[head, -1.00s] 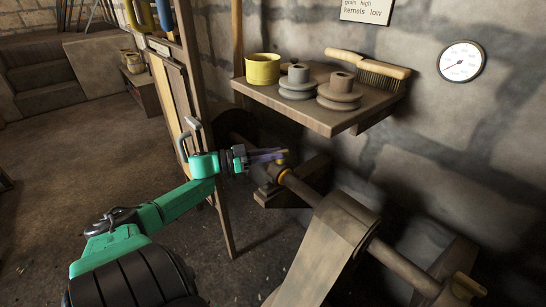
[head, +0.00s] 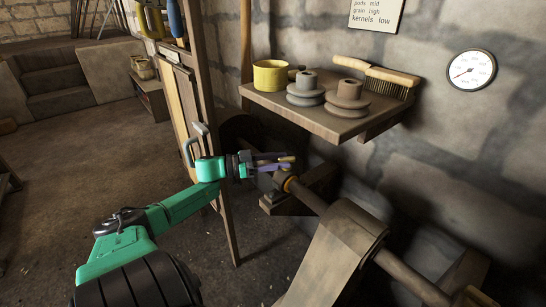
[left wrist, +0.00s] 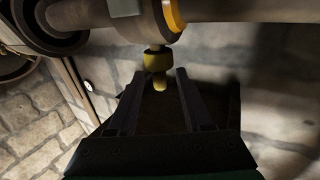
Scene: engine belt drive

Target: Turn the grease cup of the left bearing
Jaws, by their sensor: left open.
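The left bearing's grease cup (left wrist: 157,62) is a small yellow-brown cup with a narrower yellow tip. It hangs below the shaft housing in the left wrist view. My left gripper (left wrist: 160,76) is open, with one finger on each side of the cup's tip and visible gaps on both sides. In the head view my left gripper (head: 289,163) is at the bearing, and a yellowish bit of the grease cup (head: 286,159) shows by its fingertips. The bearing's wooden block (head: 302,192) is partly hidden. My right gripper is out of view.
The shaft (head: 310,200) runs to the lower right through a wide belt (head: 335,255). A shelf (head: 310,118) with a yellow pot (head: 270,76), pulleys and a brush (head: 385,78) juts out above. A wooden rack (head: 190,125) stands left of the gripper.

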